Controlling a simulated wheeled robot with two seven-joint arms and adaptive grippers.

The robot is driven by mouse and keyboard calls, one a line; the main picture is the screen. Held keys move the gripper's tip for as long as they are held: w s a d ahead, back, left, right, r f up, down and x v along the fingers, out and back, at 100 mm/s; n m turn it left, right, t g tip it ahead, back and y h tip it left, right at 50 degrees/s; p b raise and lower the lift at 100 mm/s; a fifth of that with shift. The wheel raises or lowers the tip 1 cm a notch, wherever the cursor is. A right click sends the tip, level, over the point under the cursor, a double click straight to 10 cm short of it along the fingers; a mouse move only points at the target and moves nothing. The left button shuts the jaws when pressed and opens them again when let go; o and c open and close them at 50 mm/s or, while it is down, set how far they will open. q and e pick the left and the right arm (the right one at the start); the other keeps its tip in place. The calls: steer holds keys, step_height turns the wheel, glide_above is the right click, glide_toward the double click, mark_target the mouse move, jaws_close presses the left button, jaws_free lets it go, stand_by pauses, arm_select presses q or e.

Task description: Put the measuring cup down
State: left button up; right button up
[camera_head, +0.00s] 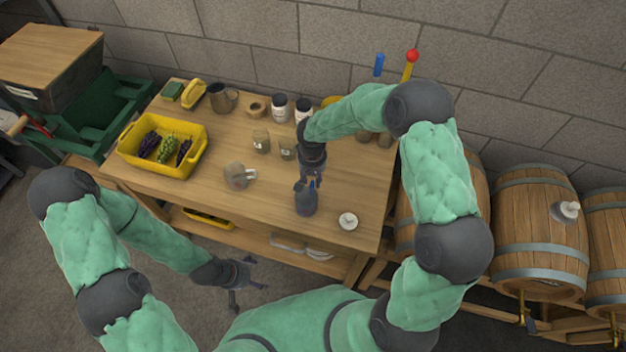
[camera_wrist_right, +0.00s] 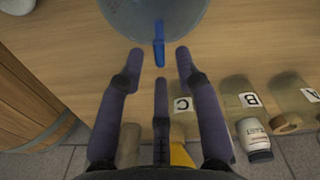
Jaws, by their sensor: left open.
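The measuring cup (camera_head: 305,201) looks dark grey-blue and stands upright at the front right of the wooden table; I cannot tell for sure that its base touches the top. In the right wrist view the cup (camera_wrist_right: 157,12) shows as a large translucent round body, with a blue handle (camera_wrist_right: 159,48) towards me. My right gripper (camera_head: 311,181) is just behind it; its fingertips (camera_wrist_right: 159,57) are spread on both sides of the handle, with gaps showing. My left gripper (camera_head: 238,285) is open and empty, low in front of the table.
A yellow crate (camera_head: 131,160) with grapes is at the left of the table (camera_head: 215,205). A glass jug (camera_head: 236,175) stands mid-table; a white stopper-like piece (camera_head: 348,221) lies front right. Labelled jars (camera_head: 261,143) stand behind. Barrels (camera_head: 538,225) are to the right.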

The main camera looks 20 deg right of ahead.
step_height(320, 180, up, 10)
steer(key=p, duration=0.1)
steer(key=shift+s+a+f, duration=0.15)
steer(key=shift+s+f, duration=0.05)
steer(key=shift+f, duration=0.05)
stand_by(0.4)
